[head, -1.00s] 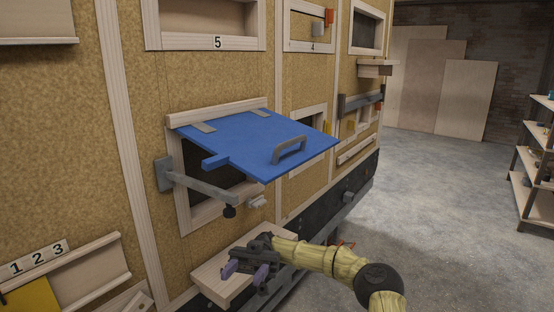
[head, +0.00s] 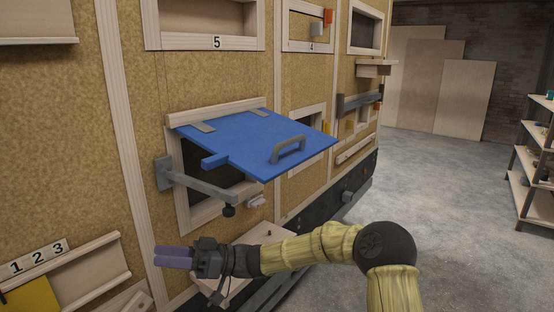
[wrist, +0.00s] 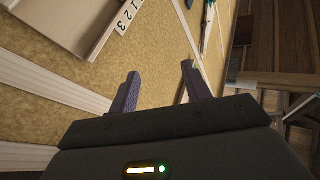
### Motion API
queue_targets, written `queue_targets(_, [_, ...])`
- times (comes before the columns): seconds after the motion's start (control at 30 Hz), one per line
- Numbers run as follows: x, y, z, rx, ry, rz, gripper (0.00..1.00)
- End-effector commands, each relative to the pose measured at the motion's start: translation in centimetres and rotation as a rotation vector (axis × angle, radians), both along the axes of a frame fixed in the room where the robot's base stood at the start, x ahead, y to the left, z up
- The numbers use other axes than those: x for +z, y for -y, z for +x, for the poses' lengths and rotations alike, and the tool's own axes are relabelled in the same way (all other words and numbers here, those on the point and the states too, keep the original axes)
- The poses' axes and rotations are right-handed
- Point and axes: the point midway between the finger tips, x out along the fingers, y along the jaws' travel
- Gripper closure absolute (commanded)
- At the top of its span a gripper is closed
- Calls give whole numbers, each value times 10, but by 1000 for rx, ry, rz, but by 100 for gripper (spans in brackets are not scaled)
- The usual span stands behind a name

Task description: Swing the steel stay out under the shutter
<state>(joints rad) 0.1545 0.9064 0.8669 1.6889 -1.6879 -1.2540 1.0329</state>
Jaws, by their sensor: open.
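The blue shutter (head: 245,139) is hinged at its top edge and stands raised, sloping outward from its window, with a grey handle (head: 288,150) on its face. The grey steel stay (head: 205,187) runs from a bracket (head: 163,173) left of the window outward below the shutter. It ends in a dark knob (head: 229,211). Whether the stay touches the shutter I cannot tell. My gripper (head: 174,256) is below and left of the knob, apart from it, its purple fingers pointing left. In the wrist view my gripper (wrist: 158,90) is open with nothing between the fingers.
A wooden shelf (head: 240,276) is below the window, behind my arm. A small grey latch (head: 256,201) is on the window frame. At lower left is a tray (head: 90,272) marked 1 2 3. Open floor (head: 455,190) lies to the right.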

Motion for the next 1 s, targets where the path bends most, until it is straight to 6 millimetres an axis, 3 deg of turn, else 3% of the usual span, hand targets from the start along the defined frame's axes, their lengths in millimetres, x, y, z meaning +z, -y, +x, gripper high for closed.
queue_targets(0.13, [-34,-1,31,-305,13,-225,52])
queue_targets(0.27, [-69,28,61,-564,21,-449,52])
queue_targets(0.4, [-105,88,81,-818,14,-713,52])
queue_targets(0.53, [-131,161,80,-1020,-31,-966,52])
queue_targets(0.67, [-149,235,57,-1167,-124,-1200,52])
queue_targets(0.77, [-159,287,25,-1241,-232,-1361,52])
queue_targets(0.9, [-169,345,-38,-1286,-437,-1545,52])
queue_targets(1.0, [-173,368,-86,-1273,-599,-1627,52])
